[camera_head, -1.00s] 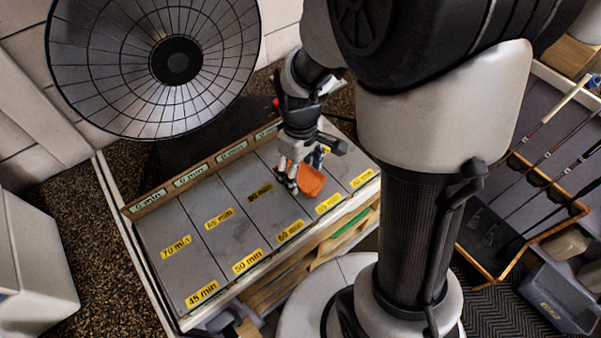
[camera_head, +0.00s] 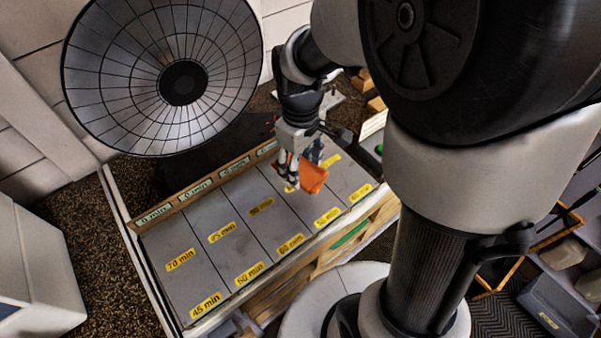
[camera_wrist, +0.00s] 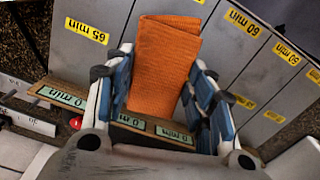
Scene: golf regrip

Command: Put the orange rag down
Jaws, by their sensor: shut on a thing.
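The orange rag (camera_head: 313,177) is folded and held above the grey labelled tabletop (camera_head: 235,243). In the wrist view the rag (camera_wrist: 165,65) stands out between the blue-padded fingers, its far end reaching past them. My gripper (camera_head: 288,180) is shut on the rag, over the right part of the table near the back row of labels. The gripper also shows in the wrist view (camera_wrist: 160,95), where the finger pads flank the rag. The exact contact between pads and cloth is hard to see.
The tabletop is divided into panels with yellow minute labels; its left panels are bare. A wooden strip with 0 min labels (camera_head: 194,191) runs along the back edge. A white bin (camera_head: 35,260) is at left.

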